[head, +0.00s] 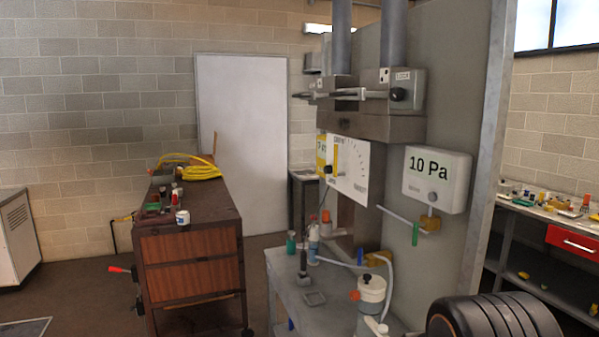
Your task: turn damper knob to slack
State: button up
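A white dial plate (348,170) is fixed to the front of the grey heater stand, right of centre. It bears a curved scale and small words that are too small to read surely. A small dark knob (328,169) sits at the plate's lower left, with an upright yellow pointer (335,156) beside it. A second black knob (398,94) is on a labelled grey box higher up, under the pipes. I cannot tell for certain which is the damper knob. My gripper is not visible; only a dark ribbed part of my arm shows at the bottom right.
A white gauge (437,178) reading 10 Pa hangs right of the dial. Below, a grey bench (290,285) carries bottles, hoses and a white pot (371,294). A brown workbench (190,240) stands left. Shelves (550,235) line the right wall. Floor between the benches is clear.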

aim_at(328, 168)
jog(key=j, duration=0.4)
jog(key=i+j, duration=0.15)
jog(key=j, duration=0.25)
jog(key=i+j, duration=0.2)
jog(key=j, duration=0.15)
jog(key=i+j, duration=0.15)
jog(key=j, duration=0.25)
jog(key=i+j, duration=0.1)
jog(key=i, duration=0.4)
jog(key=i+j, duration=0.1)
jog(key=i, duration=0.4)
